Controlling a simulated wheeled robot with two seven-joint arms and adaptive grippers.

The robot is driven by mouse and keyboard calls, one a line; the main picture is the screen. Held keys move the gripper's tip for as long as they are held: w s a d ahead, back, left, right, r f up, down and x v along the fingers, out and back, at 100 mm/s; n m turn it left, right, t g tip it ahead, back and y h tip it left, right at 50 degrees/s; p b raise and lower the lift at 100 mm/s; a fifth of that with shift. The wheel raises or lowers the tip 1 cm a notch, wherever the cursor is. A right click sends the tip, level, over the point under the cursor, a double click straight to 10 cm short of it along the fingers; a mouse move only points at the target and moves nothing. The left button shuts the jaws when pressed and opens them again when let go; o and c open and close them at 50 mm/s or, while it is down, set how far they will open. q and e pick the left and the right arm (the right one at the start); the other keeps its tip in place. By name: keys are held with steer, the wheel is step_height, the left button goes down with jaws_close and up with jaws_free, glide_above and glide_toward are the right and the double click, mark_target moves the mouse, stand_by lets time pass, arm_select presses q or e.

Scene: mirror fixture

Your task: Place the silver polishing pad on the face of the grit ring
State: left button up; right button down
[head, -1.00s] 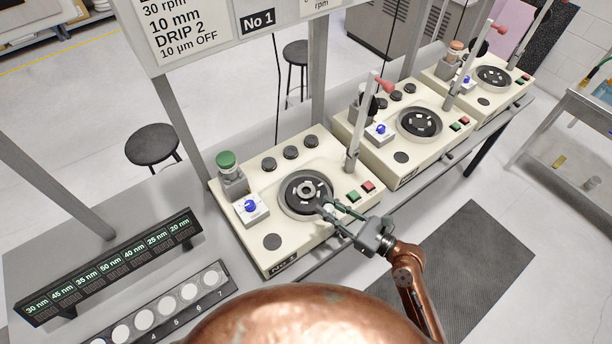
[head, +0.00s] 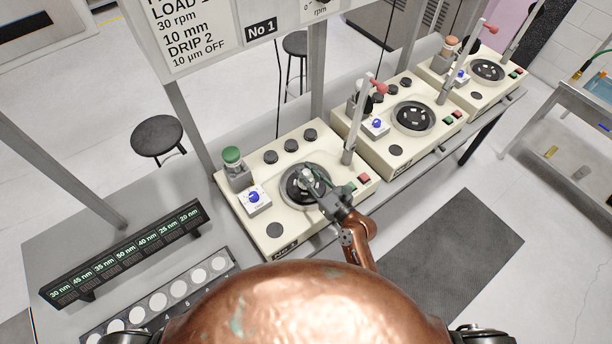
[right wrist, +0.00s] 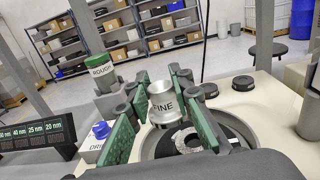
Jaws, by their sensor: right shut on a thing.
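The silver polishing pad (right wrist: 163,103), a silver cylinder with a flared top and the word FINE, is between the green fingers of my right gripper (right wrist: 160,115). In the head view my right gripper (head: 312,182) is over the round plate of the nearest machine. The pad's top shows there as a small pale spot (head: 306,173). The grit ring (right wrist: 190,140), a speckled grey ring, lies in the dark round plate (right wrist: 230,133), just below and beside the pad. Whether the pad touches the ring I cannot tell. My left gripper is not in view.
A green-topped holder marked ROUGH (head: 232,165) and a blue-knobbed box (head: 254,197) stand left of the plate. A lit nm sign (head: 125,255) and a tray of white discs (head: 160,300) lie at front left.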

mark_target(306, 171)
steer(key=w+f, duration=0.2)
steer(key=f, duration=0.1)
steer(key=w+f+b, duration=0.1)
steer(key=w+f, duration=0.1)
steer(key=shift+a+f, duration=0.1)
step_height(306, 171, down, 3)
steer(key=shift+w+f+b, duration=0.1)
steer(key=shift+b, duration=0.4)
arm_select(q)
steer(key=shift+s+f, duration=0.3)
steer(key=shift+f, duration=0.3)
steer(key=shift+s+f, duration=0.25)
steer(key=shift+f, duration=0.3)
arm_select(e)
steer(key=shift+f, duration=0.2)
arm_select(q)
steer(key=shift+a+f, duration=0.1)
arm_select(e)
steer(key=c, duration=1.7)
jaws_free()
steer(key=shift+r, duration=0.1)
